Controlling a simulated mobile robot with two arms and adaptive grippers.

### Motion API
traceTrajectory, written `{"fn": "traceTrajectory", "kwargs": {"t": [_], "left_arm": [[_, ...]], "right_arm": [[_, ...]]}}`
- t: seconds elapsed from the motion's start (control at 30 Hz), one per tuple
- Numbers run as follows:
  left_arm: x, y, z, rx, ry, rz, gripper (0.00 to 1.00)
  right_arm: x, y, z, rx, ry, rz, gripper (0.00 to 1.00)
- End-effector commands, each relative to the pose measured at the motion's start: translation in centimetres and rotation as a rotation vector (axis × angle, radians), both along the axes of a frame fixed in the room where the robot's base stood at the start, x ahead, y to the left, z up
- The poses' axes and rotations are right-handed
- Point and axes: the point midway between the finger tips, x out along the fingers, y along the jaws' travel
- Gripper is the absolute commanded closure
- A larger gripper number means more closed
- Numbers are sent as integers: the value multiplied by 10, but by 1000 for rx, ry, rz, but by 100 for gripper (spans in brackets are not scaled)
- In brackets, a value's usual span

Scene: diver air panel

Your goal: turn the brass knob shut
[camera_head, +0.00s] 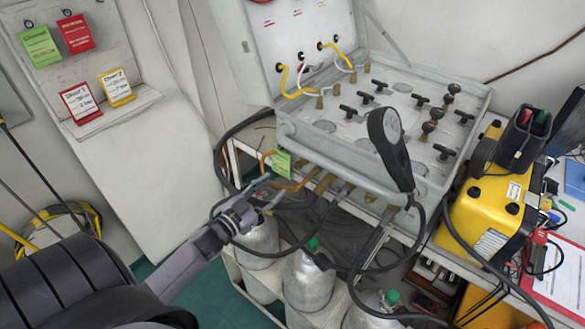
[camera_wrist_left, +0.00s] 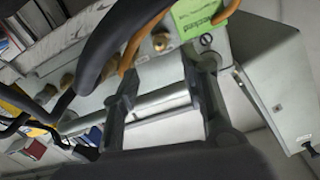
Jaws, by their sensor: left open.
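My left gripper (camera_head: 268,190) is open and reaches up toward the front left of the grey air panel (camera_head: 345,150). In the left wrist view its two fingers (camera_wrist_left: 163,75) stand apart with nothing held between them. A round brass piece (camera_wrist_left: 160,41), which looks like the brass knob, shows just past the fingertips on the panel's front face, apart from them. A green tag (camera_wrist_left: 198,14) hangs beside it; the tag also shows in the head view (camera_head: 282,163). The brass piece is hard to make out in the head view. My right gripper is not in view.
Black hoses (camera_head: 330,215) and an orange hose (camera_head: 290,186) loop near the gripper. A gauge (camera_head: 386,130) rises at the panel's front. Grey cylinders (camera_head: 308,282) stand below. A yellow case (camera_head: 490,215) is at the right.

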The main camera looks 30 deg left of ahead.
Motion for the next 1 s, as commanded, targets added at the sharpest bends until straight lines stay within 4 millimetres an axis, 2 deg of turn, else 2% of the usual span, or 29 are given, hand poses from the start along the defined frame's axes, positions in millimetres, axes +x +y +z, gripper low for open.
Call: {"fn": "traceTrajectory", "kwargs": {"t": [0.03, 0.2, 0.43, 0.6, 0.87, 1.0], "left_arm": [[13, -1, 4, 0, -4, 0, 60], [48, -4, 3, -2, -3, 0, 60], [82, -8, 1, -2, -1, 2, 60], [92, -9, 0, 0, 0, 0, 60], [93, -9, -1, -1, 1, 0, 60], [93, -9, -1, -1, 1, 0, 67]], "right_arm": [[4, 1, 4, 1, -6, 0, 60], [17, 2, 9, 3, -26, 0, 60], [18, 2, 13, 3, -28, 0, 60], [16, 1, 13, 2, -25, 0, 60], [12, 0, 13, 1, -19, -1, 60], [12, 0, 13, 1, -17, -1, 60]]}}
